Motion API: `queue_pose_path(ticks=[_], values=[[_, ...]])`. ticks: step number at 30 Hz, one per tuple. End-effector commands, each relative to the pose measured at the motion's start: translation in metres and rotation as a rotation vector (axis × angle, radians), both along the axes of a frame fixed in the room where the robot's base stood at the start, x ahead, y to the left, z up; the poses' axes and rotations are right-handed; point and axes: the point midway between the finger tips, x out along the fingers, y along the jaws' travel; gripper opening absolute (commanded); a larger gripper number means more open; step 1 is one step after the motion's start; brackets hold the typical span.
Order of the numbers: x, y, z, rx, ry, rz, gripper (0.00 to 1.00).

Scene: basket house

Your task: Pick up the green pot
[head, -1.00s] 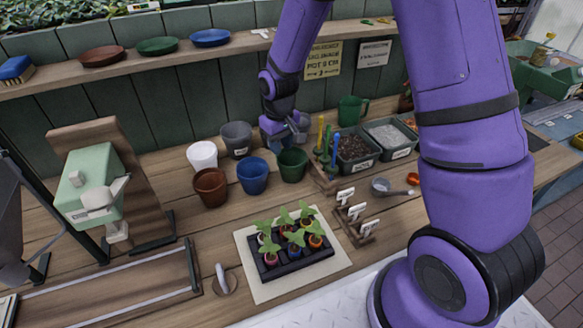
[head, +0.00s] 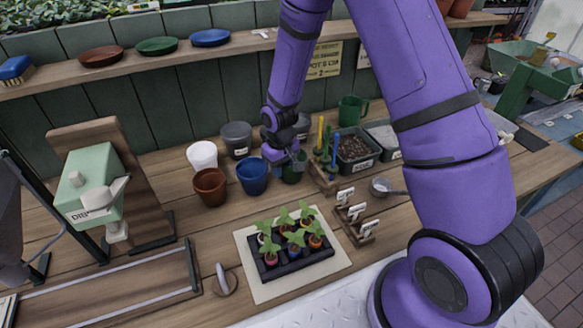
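The green pot (head: 291,174) stands on the wooden bench, at the right end of the group of pots. My gripper (head: 292,160) is at the pot's rim, coming down from above and behind it, and covers much of its upper part. The fingers are small and dark here, so I cannot tell whether they are open or shut, or whether they touch the pot.
A blue pot (head: 252,177) stands close on the left, with terracotta (head: 210,188), white (head: 202,155) and grey (head: 236,138) pots beyond. A rack with upright tools (head: 325,178) is close on the right. A seedling tray (head: 293,257) lies in front.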

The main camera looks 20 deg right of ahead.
Motion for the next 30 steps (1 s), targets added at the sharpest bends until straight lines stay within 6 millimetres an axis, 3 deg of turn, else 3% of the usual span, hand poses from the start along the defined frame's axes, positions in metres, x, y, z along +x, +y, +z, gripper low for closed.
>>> queue_pose_path(ticks=[3, 6, 7, 22, 30], values=[[0.0, 0.0, 0.0, 0.0, 0.0, 0.0, 0.26], [0.0, 0.0, 0.0, 0.0, 0.0, 0.0, 0.03], [0.0, 0.0, 0.0, 0.0, 0.0, 0.0, 0.0], [0.0, 0.0, 0.004, 0.0, -0.001, -0.001, 0.0], [0.001, 0.0, 0.033, 0.001, -0.003, -0.002, 0.0]])
